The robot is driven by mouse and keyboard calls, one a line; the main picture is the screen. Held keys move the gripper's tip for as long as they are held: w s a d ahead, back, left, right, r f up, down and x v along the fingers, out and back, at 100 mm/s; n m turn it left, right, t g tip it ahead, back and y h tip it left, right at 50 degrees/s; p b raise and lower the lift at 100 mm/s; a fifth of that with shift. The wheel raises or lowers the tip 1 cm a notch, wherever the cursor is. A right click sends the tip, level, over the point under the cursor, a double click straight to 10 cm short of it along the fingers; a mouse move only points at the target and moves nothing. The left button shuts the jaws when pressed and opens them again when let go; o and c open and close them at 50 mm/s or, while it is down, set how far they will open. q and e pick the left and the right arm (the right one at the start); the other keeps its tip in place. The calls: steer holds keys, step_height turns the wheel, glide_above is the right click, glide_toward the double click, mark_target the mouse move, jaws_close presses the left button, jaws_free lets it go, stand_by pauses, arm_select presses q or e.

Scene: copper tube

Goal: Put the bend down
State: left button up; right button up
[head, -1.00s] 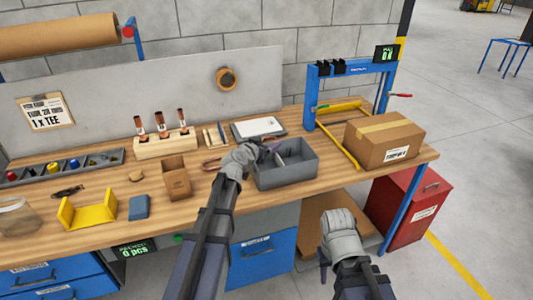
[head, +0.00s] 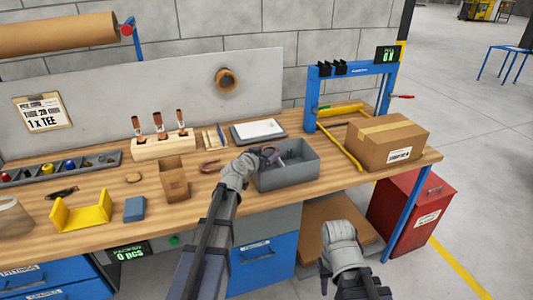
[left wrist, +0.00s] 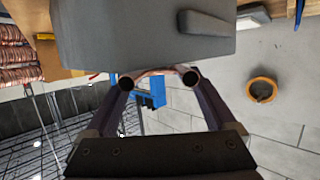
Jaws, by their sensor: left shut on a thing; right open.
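My left gripper (head: 266,156) is shut at the left rim of the grey bin (head: 298,174). In the left wrist view a curved copper bend (left wrist: 157,72) lies between its fingers, with two open tube ends facing the camera. In the head view the bend is small and mostly hidden by the gripper; I cannot tell whether it touches the bin. A curved copper-coloured piece (head: 209,168) lies on the bench left of the gripper. My right gripper (head: 324,270) is open, low in front of the bench, its fingers mostly hidden behind its wrist.
A cardboard box (head: 388,144) stands right of the bin, by the blue frame (head: 350,72). A small open carton (head: 174,180), blue block (head: 135,208) and yellow cradle (head: 82,212) stand to the left. A wooden tool block (head: 163,144) is behind. Bare bench shows in front of the bin.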

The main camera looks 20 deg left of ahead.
arm_select(q)
steer(key=o, duration=1.1)
steer(key=shift+r, duration=0.1)
steer(key=shift+r+p, duration=0.3)
steer(key=shift+p, duration=0.1)
steer(key=shift+r+p, duration=0.5)
steer(key=p+v, duration=0.3)
steer(key=v, duration=0.9)
steer(key=shift+f, duration=0.2)
